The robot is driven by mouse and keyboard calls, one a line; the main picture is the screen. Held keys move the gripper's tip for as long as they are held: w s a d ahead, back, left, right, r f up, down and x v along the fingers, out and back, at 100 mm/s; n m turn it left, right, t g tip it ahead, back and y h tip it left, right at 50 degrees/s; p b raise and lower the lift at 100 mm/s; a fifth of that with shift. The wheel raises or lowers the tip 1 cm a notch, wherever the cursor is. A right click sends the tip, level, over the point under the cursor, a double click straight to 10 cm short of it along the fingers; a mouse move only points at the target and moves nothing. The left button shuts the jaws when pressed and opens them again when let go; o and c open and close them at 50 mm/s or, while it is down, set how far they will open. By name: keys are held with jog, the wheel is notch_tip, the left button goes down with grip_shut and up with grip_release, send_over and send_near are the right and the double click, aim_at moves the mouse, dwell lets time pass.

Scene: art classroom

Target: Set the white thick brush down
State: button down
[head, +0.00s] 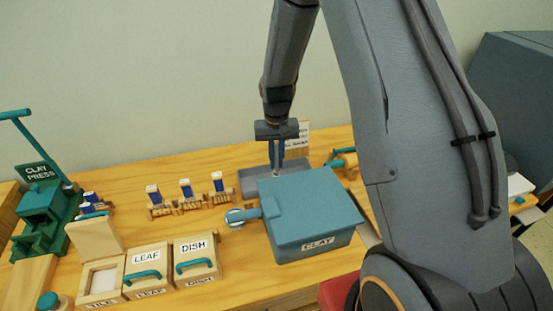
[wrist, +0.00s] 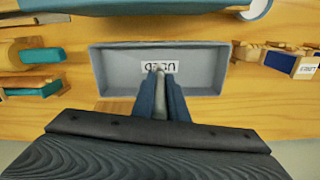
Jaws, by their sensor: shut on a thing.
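My gripper (head: 277,158) points down over a shallow grey tray (head: 250,180) at the back of the wooden bench. In the wrist view the fingers (wrist: 160,95) are shut on a thin pale thing, which I take to be the white thick brush (wrist: 159,76). Only its light end shows between the blue-grey fingers; the rest is hidden. The tray (wrist: 110,75) lies below the fingers in that view, with a label that appears upside down and seems to read USED. I cannot tell whether the brush touches the tray floor.
A teal-lidded CLAY box (head: 310,205) stands right in front of the tray and hides part of it. Small wooden racks with blue and white labels (head: 187,190) stand to the left. LEAF (head: 147,268) and DISH (head: 197,257) boxes and a green clay press (head: 42,210) are farther left.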

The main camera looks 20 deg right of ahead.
jog(key=c, duration=1.7)
grip_release()
jog(key=shift+f, duration=0.1)
jog(key=shift+c, duration=0.2)
notch_tip(320, 180, up, 12)
jog(key=b, duration=0.3)
jog(key=shift+b, duration=0.4)
jog(key=shift+n+t, duration=0.7)
jog(key=shift+n, duration=0.2)
jog(key=s, duration=1.3)
jog(key=s+f, duration=0.1)
jog(key=s, duration=0.6)
jog(key=shift+s, duration=0.45)
jog(key=shift+f, duration=0.2)
